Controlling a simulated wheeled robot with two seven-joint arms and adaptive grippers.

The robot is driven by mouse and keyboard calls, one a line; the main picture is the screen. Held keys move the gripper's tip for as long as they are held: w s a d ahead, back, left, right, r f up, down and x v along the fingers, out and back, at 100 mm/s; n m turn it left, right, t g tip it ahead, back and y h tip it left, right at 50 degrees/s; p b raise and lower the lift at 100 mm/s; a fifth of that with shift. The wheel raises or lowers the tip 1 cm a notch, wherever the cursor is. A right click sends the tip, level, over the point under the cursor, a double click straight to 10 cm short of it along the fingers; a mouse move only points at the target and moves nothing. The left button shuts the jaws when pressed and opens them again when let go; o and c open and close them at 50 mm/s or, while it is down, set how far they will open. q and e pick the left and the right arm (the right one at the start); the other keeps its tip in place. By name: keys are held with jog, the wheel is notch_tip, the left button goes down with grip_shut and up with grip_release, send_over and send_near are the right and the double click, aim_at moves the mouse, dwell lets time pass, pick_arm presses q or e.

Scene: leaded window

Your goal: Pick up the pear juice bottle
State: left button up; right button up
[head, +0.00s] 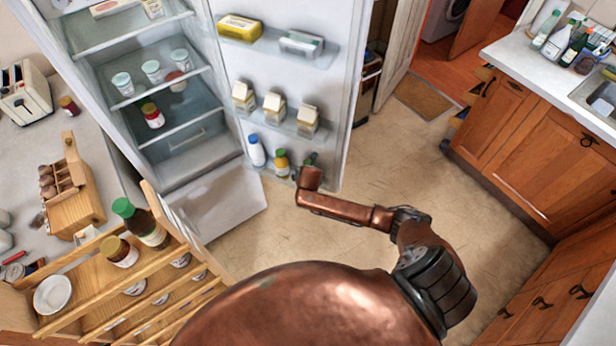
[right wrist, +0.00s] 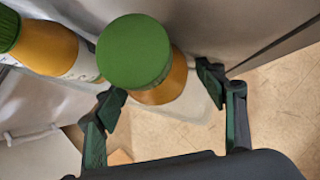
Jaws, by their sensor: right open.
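A bottle with a wide green cap and yellow-orange body (right wrist: 135,55) stands upright in the lower door shelf, in the middle of the right wrist view. A similar bottle (right wrist: 60,45) stands to its left; it also shows in the head view (head: 281,163). No label is readable, so I cannot tell which is pear juice. My right gripper (right wrist: 163,85) is open and empty, its fingertips on either side of the nearer bottle's lower part in the picture. I cannot tell whether they touch it. In the head view my arm mostly hides this end of the shelf. My left gripper is not in view.
The fridge door (head: 345,70) stands open. A white bottle with a blue cap (head: 256,150) shares the lower shelf; several cartons (head: 273,107) stand above. A wooden rack (head: 100,275) with jars is at lower left. The floor (head: 375,165) right of the door is clear.

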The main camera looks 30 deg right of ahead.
jog(key=shift+x, duration=0.85)
jog(key=c, duration=1.5)
jog(key=shift+r, duration=0.1)
jog(key=shift+c, duration=0.3)
